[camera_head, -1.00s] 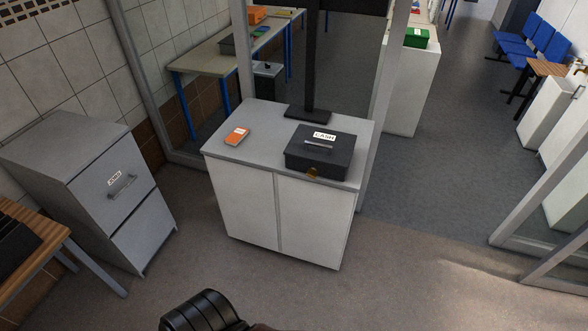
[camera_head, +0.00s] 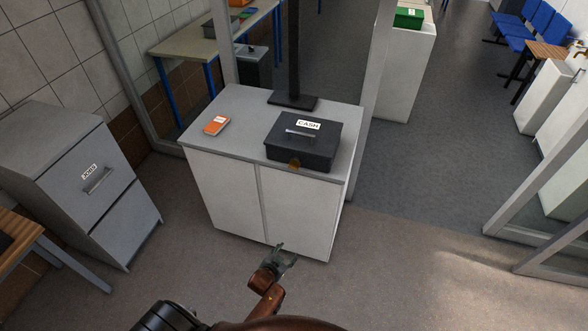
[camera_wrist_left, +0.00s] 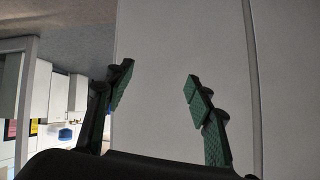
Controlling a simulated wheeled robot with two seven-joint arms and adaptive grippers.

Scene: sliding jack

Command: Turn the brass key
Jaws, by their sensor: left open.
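The brass key (camera_head: 294,163) shows as a small brass-coloured spot low on the front face of the black cash box (camera_head: 316,148). The box is closed, with a handle and a CASH label on its lid, and sits on the right part of the white cabinet's grey top. My left gripper (camera_head: 281,254) is in front of the cabinet doors, below and short of the box. In the left wrist view the same gripper (camera_wrist_left: 157,86) has its two green-padded fingers apart, with nothing between them and pale door panels beyond. The right gripper does not show.
The white cabinet (camera_head: 222,193) bears an orange-and-white object (camera_head: 217,125) at its left and a black stand (camera_head: 293,100) behind the box. A grey filing cabinet (camera_head: 68,187) stands to the left. The floor to the right is clear.

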